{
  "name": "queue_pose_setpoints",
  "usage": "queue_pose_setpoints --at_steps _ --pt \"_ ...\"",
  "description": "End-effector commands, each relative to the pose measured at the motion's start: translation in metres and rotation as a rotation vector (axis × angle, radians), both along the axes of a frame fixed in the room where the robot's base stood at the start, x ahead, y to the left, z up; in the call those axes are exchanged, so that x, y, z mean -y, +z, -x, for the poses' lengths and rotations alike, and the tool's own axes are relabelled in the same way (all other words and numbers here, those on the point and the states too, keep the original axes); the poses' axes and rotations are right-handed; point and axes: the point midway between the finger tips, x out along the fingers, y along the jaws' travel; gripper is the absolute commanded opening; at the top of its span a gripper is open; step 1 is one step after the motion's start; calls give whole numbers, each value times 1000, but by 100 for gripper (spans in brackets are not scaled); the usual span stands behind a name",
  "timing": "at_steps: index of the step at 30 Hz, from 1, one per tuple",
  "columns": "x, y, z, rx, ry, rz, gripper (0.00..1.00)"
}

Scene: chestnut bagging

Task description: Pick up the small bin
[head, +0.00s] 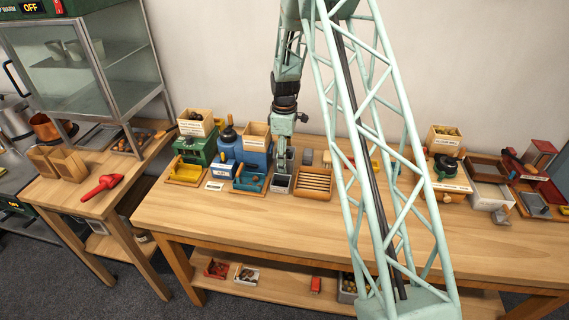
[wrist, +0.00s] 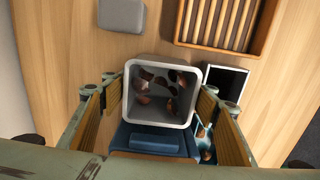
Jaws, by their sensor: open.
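The small bin (wrist: 131,107) is a grey, square-rimmed container with several brown chestnuts inside, seen from above in the wrist view. In the head view the small bin (head: 279,183) stands on the wooden table beside the slatted tray. My gripper (wrist: 160,95) is open, with one yellow-padded finger to the left of the bin and the other to its right. A gap seems to show on the left; on the right I cannot tell whether the finger touches. In the head view my gripper (head: 282,165) points down over the bin, its fingertips partly hidden.
A slatted wooden tray (head: 313,196) stands right of the bin, and a blue machine (head: 255,158) to its left. A grey block (wrist: 122,14) and a dark, white-rimmed box (wrist: 241,76) also lie close by. The table front (head: 270,222) is clear.

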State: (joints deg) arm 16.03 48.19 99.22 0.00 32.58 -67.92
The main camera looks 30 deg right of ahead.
Motion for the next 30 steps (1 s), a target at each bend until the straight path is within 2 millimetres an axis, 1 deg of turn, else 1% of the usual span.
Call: queue_pose_setpoints --at_steps 6,15,24,30 --pt "0 0 0 0 0 0 54" --pt "0 0 0 0 0 0 27" --pt "0 1 0 0 0 0 27" --pt "0 9 -1 1 0 1 27"
